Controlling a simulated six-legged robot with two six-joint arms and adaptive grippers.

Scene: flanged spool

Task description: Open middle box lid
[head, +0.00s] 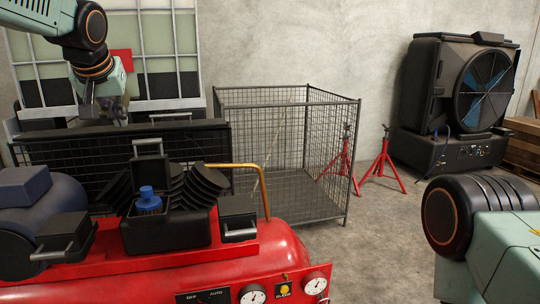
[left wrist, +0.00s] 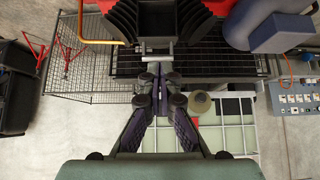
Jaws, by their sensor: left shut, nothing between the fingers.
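The middle box (head: 165,231) is black and sits on the red machine. Its lid (head: 150,172) stands upright at the back, and a blue-topped object (head: 148,200) shows in the opening. The lid's grey handle (head: 148,142) is at the top edge; it also shows in the left wrist view (left wrist: 157,50). My left gripper (head: 103,108) hangs behind and to the left of the lid. In the left wrist view its fingers (left wrist: 163,72) are together and empty, close to the handle; whether they touch it I cannot tell. My right gripper is out of view.
A left box (head: 65,237) and a right box (head: 238,216), both with handles, flank the middle one and look closed. Black ribbed parts (head: 196,184) stand beside the lid. A wire cage (head: 285,155) is behind, with a yellow pipe (head: 265,185) before it.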

